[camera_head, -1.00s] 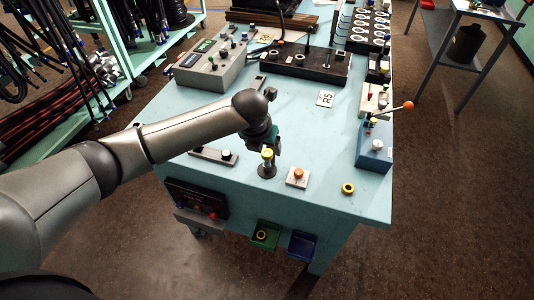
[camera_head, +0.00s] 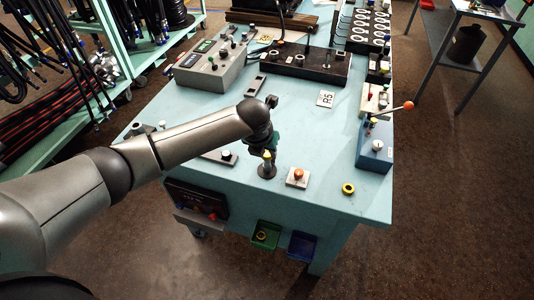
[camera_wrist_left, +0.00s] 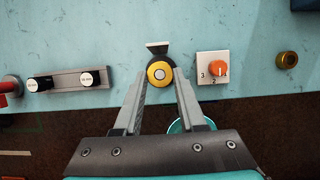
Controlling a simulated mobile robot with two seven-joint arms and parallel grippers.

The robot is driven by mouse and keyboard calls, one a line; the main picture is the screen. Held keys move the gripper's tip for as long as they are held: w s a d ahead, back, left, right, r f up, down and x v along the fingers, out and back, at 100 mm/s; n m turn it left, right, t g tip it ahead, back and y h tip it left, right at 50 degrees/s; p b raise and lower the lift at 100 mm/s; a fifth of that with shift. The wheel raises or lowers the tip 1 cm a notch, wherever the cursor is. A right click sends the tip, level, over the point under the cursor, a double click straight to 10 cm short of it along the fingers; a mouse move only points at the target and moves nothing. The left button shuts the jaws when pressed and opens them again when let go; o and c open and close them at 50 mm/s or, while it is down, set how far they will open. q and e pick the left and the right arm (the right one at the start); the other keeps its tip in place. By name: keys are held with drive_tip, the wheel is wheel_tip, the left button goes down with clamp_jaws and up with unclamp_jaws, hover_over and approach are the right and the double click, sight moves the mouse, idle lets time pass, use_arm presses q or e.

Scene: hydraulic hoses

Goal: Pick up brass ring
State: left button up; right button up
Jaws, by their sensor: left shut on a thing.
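A yellow ring (camera_wrist_left: 160,73) with a pale centre sits at the top of a short post on a dark round base (camera_head: 267,172), near the table's front edge. My left gripper (camera_head: 268,148) is above that post, pointing down. In the left wrist view its fingers (camera_wrist_left: 160,76) lie on either side of the yellow ring and are shut on it. I cannot tell whether the ring is clear of the post. A second, brass-coloured ring (camera_head: 348,188) lies flat on the table to the right; it also shows in the left wrist view (camera_wrist_left: 287,59). My right gripper is out of view.
A switch plate with an orange knob (camera_head: 297,177) is just right of the post. A blue box with a lever (camera_head: 375,150) stands at the right edge. Green (camera_head: 265,236) and blue (camera_head: 302,246) bins hang on the front. The table's middle is fairly clear.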

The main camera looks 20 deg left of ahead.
use_arm(q)
clamp_jaws()
drive_tip(key=shift+r, duration=0.15)
